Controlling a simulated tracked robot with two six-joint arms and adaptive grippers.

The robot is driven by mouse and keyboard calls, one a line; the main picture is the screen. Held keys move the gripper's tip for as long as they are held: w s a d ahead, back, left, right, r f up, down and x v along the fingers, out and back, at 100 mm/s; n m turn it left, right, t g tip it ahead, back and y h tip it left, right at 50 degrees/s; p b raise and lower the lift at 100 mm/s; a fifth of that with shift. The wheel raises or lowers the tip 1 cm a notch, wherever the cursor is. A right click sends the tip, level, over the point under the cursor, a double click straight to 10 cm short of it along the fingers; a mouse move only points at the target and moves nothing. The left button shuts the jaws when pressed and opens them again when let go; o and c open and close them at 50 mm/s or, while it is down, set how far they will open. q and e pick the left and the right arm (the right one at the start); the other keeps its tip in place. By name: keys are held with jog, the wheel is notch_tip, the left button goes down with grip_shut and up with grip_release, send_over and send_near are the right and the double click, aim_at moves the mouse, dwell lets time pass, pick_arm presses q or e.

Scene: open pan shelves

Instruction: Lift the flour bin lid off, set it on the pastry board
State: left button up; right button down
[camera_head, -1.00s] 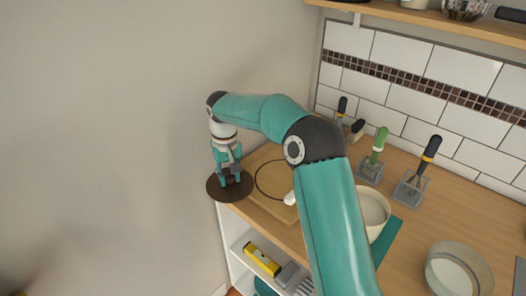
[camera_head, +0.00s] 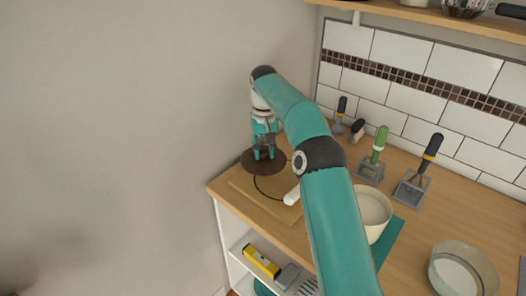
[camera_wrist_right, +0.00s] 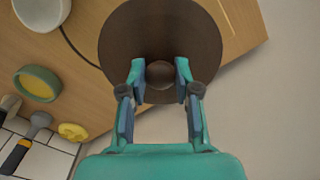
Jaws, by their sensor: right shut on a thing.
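The flour bin lid is a round dark brown disc (camera_head: 250,164) with a knob, and it also shows in the wrist view (camera_wrist_right: 120,40). My right gripper (camera_head: 264,156) is shut on the lid's knob, its two fingers on either side of it (camera_wrist_right: 160,72). The lid is over the back left part of the pastry board (camera_head: 243,186), a light wood board with a dark ring drawn on it. I cannot tell whether the lid touches the board. A cream open container (camera_head: 372,212), likely the flour bin, stands to the right with no lid on it. My left gripper is not in view.
Several upright tools, including a green-handled one (camera_head: 379,144), stand along the tiled wall. A glass bowl (camera_head: 460,272) is at the front right. A teal mat (camera_head: 391,238) lies by the cream container. A yellow-fronted item (camera_head: 262,260) sits on the shelf below.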

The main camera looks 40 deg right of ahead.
aim_at(264, 159)
jog(key=shift+s, duration=0.1)
jog(key=shift+f+b, duration=1.4)
jog(key=shift+f, duration=1.05)
jog(key=shift+r, duration=0.1)
jog(key=shift+p, duration=0.35)
jog(key=shift+a+r+p, duration=0.1)
jog(key=shift+p, duration=0.25)
jog(key=shift+f+b, duration=0.45)
jog(key=shift+f, duration=0.25)
